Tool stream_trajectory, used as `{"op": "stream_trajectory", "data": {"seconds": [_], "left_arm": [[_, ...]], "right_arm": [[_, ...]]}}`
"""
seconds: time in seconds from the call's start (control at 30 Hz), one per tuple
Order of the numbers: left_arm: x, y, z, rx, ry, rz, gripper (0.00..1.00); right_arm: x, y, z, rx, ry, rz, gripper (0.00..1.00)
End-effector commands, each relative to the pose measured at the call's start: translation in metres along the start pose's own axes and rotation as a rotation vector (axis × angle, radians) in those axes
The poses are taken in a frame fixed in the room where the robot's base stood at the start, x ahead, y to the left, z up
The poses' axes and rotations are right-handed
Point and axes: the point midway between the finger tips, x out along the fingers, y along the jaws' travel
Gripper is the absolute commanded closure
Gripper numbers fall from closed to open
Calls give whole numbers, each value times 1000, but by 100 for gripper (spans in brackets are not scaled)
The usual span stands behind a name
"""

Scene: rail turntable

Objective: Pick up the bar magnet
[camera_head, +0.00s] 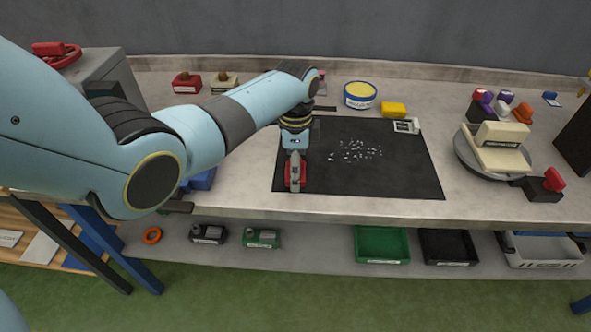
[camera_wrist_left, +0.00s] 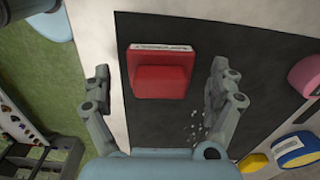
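The bar magnet, a red block with a white label along one edge, lies on the black mat (camera_head: 425,175) near its left front corner. In the left wrist view the magnet (camera_wrist_left: 160,75) sits between the two grey fingers, with gaps on both sides. My left gripper (camera_wrist_left: 159,76) is open and empty around or above it; the exact height is hard to tell. In the head view the left gripper (camera_head: 295,160) points down over the magnet (camera_head: 303,175) and hides part of it. My right gripper is not in view.
Silvery bits (camera_head: 356,151) lie scattered mid-mat. A blue-and-yellow round tub (camera_head: 360,96) and a yellow block (camera_head: 393,109) stand behind the mat. A turntable (camera_head: 468,158) with cream blocks is at right. Green (camera_head: 382,246) and black trays sit on the lower shelf.

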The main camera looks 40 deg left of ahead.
Motion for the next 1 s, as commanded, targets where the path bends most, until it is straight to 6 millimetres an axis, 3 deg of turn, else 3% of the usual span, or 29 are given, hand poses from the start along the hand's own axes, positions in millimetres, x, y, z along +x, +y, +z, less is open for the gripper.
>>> {"op": "stream_trajectory", "data": {"seconds": [0.07, 0.47, 0.77, 1.0], "left_arm": [[0, 0, 0, 0, 0, 0, 21], [0, 0, 0, 0, -1, 1, 74], [-2, 0, 0, 0, 0, 0, 76], [-26, -1, 0, 0, 1, -3, 76]], "right_arm": [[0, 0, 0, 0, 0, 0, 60], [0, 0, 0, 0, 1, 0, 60], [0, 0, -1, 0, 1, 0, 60], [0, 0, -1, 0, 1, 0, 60]]}}
